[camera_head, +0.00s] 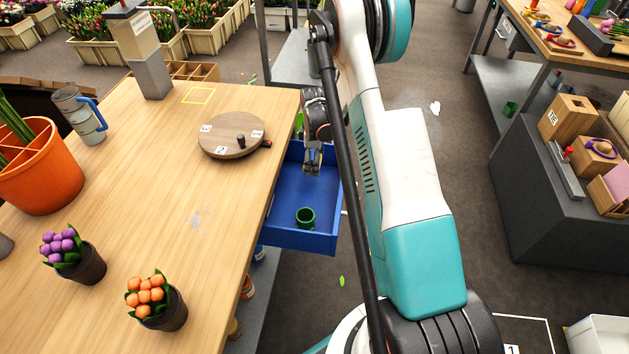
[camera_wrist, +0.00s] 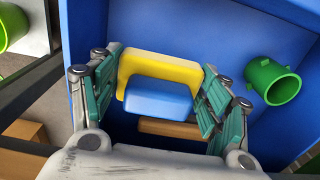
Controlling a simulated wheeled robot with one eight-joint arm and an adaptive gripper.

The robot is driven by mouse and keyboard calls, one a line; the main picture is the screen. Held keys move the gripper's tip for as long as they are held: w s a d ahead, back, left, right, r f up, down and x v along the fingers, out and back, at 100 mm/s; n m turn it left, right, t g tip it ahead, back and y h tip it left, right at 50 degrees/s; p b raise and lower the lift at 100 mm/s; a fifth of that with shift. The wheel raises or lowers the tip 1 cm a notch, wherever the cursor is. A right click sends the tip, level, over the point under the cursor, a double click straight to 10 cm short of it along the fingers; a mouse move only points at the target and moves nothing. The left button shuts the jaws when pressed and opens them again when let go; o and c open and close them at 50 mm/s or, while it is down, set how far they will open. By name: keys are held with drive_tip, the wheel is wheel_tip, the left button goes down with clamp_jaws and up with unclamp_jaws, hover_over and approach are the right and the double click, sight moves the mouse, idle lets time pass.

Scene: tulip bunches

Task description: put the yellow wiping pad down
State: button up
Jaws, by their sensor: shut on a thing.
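My gripper (camera_head: 313,160) hangs over the open blue drawer (camera_head: 298,238) at the table's right edge, pointing down. In the wrist view its two green-padded fingers (camera_wrist: 162,82) are shut on the yellow wiping pad (camera_wrist: 160,65), one finger at each side. The pad shows a yellow part with a blue block-like part in front of it. In the head view the held pad is small and mostly hidden by the fingers. I cannot tell whether it touches the drawer floor.
A green cup (camera_head: 305,217) is in the drawer; it also shows right of my gripper in the wrist view (camera_wrist: 272,82). A brown wooden piece (camera_wrist: 172,130) lies below the pad. A round wooden board (camera_head: 228,148) and flower pots (camera_head: 165,312) stand on the table.

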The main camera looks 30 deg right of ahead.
sight(315, 182)
wheel_tip(315, 182, down, 8)
drive_tip(key=b, duration=0.2)
drive_tip(key=shift+f+b, duration=0.25)
drive_tip(key=shift+b, duration=0.05)
drive_tip(key=shift+f, duration=0.15)
drive_tip(key=o, duration=1.2)
wheel_tip(315, 182, up, 12)
drive_tip(key=p, duration=0.4)
drive_tip(key=shift+r, duration=0.2)
